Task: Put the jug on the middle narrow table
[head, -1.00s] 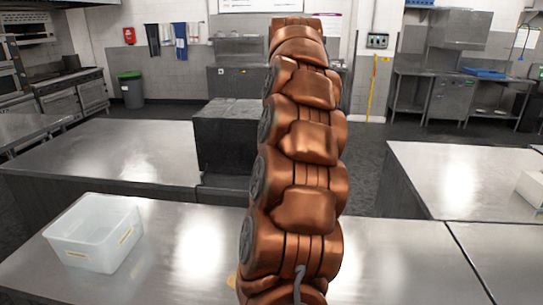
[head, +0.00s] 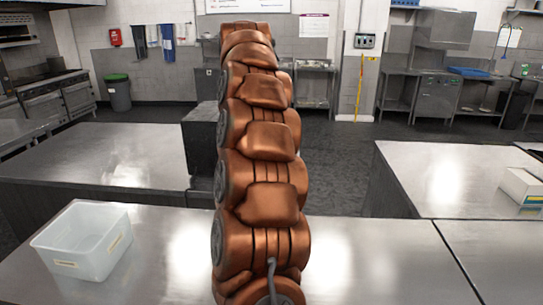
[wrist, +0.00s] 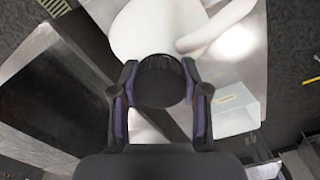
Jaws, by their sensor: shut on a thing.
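The jug (wrist: 160,30) is white with a pale handle (wrist: 220,25) and a round black top (wrist: 160,80). It shows in the wrist view. My gripper (wrist: 162,100) is shut on the black top, one finger on each side, and the jug's body extends away from the camera. The jug and gripper are hidden in the head view behind my raised arm. A narrow dark table (head: 200,128) stands in the middle, partly hidden by my arm. I cannot tell whether the jug touches any surface.
A translucent plastic container (head: 85,240) sits on the near steel table (head: 370,270), and it also shows in the wrist view (wrist: 236,112). A white box (head: 522,188) stands on the right table (head: 440,180). The left table (head: 110,155) looks clear.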

